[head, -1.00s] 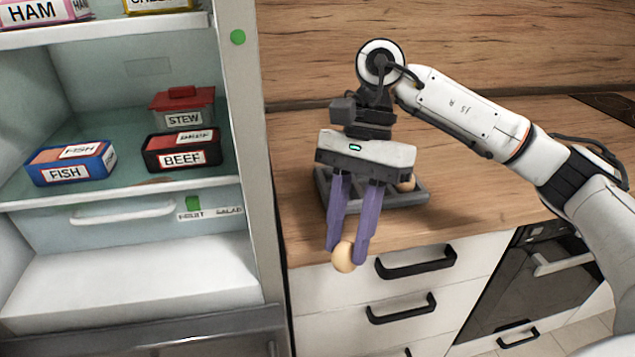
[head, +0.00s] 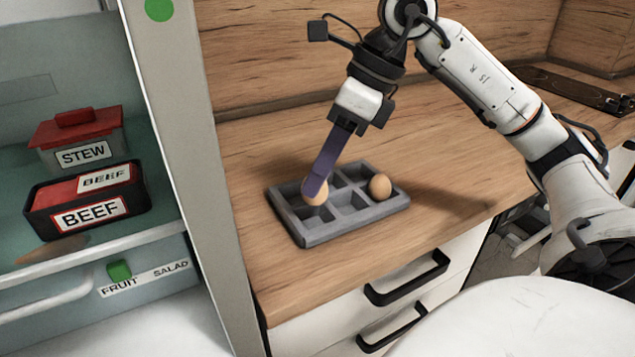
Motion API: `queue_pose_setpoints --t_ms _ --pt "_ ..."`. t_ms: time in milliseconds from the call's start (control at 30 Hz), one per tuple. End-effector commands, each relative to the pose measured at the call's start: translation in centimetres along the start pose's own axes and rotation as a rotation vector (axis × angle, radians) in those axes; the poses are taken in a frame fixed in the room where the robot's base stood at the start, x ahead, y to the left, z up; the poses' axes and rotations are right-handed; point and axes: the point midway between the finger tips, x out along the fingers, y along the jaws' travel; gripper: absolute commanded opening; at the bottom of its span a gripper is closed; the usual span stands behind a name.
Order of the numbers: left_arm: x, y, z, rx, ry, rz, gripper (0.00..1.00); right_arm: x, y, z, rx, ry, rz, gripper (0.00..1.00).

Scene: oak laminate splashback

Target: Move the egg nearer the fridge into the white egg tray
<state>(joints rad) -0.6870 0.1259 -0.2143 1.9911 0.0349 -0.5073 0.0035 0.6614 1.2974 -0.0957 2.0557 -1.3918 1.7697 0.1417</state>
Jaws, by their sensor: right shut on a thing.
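My right gripper (head: 317,187) points down at the left part of a dark grey egg tray (head: 350,227) on the wooden counter. It is shut on an egg (head: 316,197), which one purple finger partly hides. The egg shows at the tray's left compartments; I cannot tell whether it touches the tray. The other compartments I can see are empty. No white egg tray is in view. My left gripper is not in view.
The open fridge stands at the left, its side wall (head: 190,150) close to the tray. A stew container (head: 84,150) and a beef container (head: 85,210) are on its shelf. Drawer handles (head: 405,280) stick out below the counter. Bare counter lies behind and right of the tray.

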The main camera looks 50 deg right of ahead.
Motion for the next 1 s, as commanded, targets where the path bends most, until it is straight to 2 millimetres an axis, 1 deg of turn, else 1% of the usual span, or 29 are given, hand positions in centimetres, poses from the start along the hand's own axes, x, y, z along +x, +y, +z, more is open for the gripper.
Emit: queue_pose_setpoints --t_ms 200,300,600,767,800,867,900,1000 --pt "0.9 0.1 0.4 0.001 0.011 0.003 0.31 3.0 -0.4 -1.3 0.000 0.002 0.002 0.06" --pt "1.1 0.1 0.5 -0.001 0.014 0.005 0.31 3.8 -0.6 -1.6 -0.001 0.001 0.002 0.06" --pt "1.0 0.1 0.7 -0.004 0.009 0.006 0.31 3.9 -0.6 -1.6 -0.002 -0.002 0.000 0.06" --pt "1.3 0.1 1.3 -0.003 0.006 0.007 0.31 4.4 -0.7 -1.8 -0.002 -0.001 0.000 0.06" --pt "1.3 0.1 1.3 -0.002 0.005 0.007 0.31 4.4 -0.7 -1.8 -0.002 -0.001 0.000 0.30" --pt "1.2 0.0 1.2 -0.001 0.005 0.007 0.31 4.3 -0.7 -1.8 -0.002 -0.001 0.001 0.40" --pt "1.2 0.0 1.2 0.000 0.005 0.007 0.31 4.3 -0.7 -1.8 -0.002 -0.001 0.001 0.47" --pt "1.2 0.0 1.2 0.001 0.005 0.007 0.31 4.3 -0.7 -1.8 -0.002 -0.001 0.001 0.48"
